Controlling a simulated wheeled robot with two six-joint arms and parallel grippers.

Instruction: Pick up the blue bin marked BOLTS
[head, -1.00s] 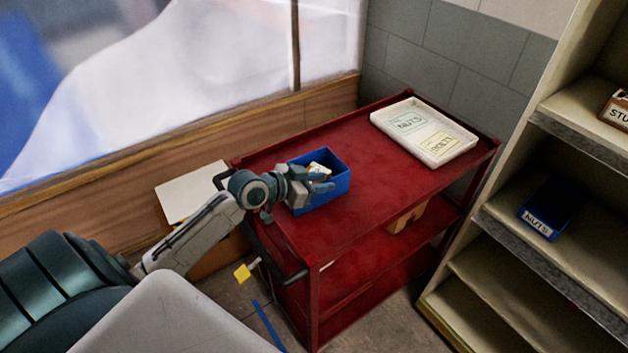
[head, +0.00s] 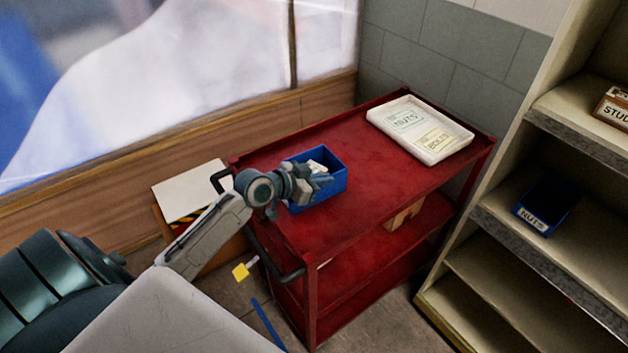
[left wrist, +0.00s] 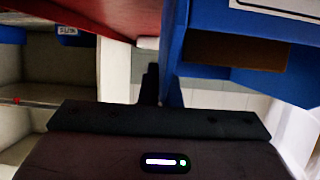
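A blue bin (head: 326,197) stands on the red cart's top shelf, near its left end, with pale contents partly visible. No marking on it is readable in the head view. My left gripper (head: 322,180) is at the bin's near left wall, its fingers overlapping the rim. In the left wrist view the blue bin (left wrist: 215,18) is close, with part of a white label cut off at the top edge. A dark finger (left wrist: 150,85) is right beside a blue wall. The other finger is not clearly visible, so the grip is unclear. My right gripper is out of view.
A white tray (head: 374,122) with spots labelled NUTS and BOLTS lies at the red cart's (head: 385,190) far right end. Shelving (head: 492,237) on the right holds a blue NUTS bin (head: 533,218) and a box (head: 613,107). The cart top between bin and tray is clear.

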